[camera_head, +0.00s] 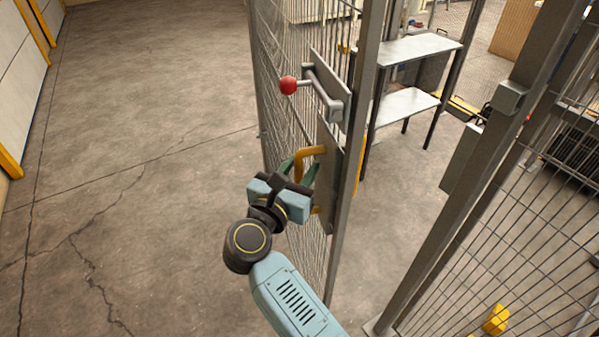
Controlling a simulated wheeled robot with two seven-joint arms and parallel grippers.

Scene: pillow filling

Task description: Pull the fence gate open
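The fence gate (345,130) is a wire mesh panel in a grey metal frame. It stands swung open, with a wide gap between its edge and the fixed post on the right. A yellow handle (311,151) is mounted on a grey plate on the gate. Above it is a latch lever with a red ball knob (288,85). My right gripper (299,170) is at the yellow handle, its fingers on either side of the handle's grip; the wrist partly hides the handle's lower part. My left gripper is out of view.
A fixed post (478,170) with a grey latch box (508,97) and mesh fence stands on the right. Behind the opening is a two-level metal table (418,47). A yellow object (496,319) lies at lower right. The concrete floor on the left is clear.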

